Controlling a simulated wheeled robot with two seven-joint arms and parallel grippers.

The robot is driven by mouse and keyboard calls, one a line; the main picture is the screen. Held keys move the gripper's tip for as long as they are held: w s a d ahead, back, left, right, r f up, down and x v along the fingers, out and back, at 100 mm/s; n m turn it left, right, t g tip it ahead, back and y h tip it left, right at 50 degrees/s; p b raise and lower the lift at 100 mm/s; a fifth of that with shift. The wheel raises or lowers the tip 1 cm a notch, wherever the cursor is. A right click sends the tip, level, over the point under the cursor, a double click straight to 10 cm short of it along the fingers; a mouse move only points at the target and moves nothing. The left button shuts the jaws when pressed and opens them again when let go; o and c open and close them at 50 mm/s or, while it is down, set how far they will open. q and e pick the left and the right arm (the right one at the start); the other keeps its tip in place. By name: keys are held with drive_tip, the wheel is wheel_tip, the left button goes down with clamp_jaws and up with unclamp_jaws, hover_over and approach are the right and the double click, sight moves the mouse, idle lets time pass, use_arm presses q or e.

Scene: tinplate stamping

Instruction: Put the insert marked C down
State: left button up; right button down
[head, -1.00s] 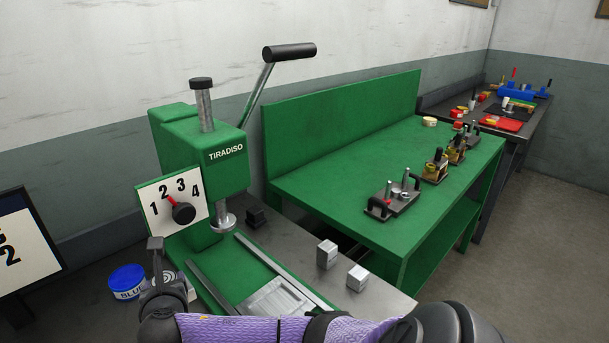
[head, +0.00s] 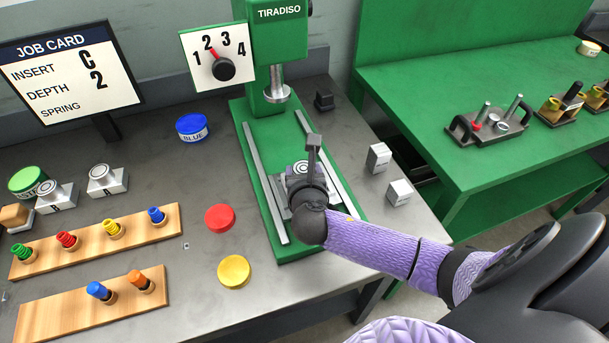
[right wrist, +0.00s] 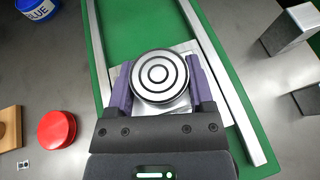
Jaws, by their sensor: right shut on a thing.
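My right gripper (head: 302,175) is over the green press bed (head: 263,190), between its two metal rails. It is shut on a metal insert with a round top of dark concentric rings (right wrist: 160,77). In the right wrist view the two purple-sided fingers (right wrist: 160,90) clasp the insert from both sides. A pale metal plate (right wrist: 232,98) lies on the bed beneath it. I cannot tell whether the insert touches the plate. No letter on the held insert is visible. The job card (head: 70,75) reads insert C, depth 2. My left gripper is not in view.
The press ram (head: 277,92) hangs just behind the gripper. Two metal blocks (head: 379,157) (head: 399,192) stand right of the bed. A red disc (head: 219,218), a yellow disc (head: 234,271) and a blue tub (head: 192,128) lie left. Two other inserts (head: 107,182) (head: 56,197) stand farther left.

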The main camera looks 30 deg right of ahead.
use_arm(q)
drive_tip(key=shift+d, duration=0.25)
use_arm(e)
drive_tip(key=shift+f, duration=0.15)
drive_tip(key=shift+f, duration=0.15)
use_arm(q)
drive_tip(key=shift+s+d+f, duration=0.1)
use_arm(e)
unclamp_jaws()
drive_tip(key=p+v, duration=0.4)
drive_tip(key=v, duration=0.7)
drive_tip(key=shift+s+a+r, duration=0.2)
drive_tip(key=shift+s, duration=0.05)
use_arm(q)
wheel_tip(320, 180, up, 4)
use_arm(e)
drive_tip(key=shift+s+a, duration=0.1)
drive_tip(key=shift+s, duration=0.05)
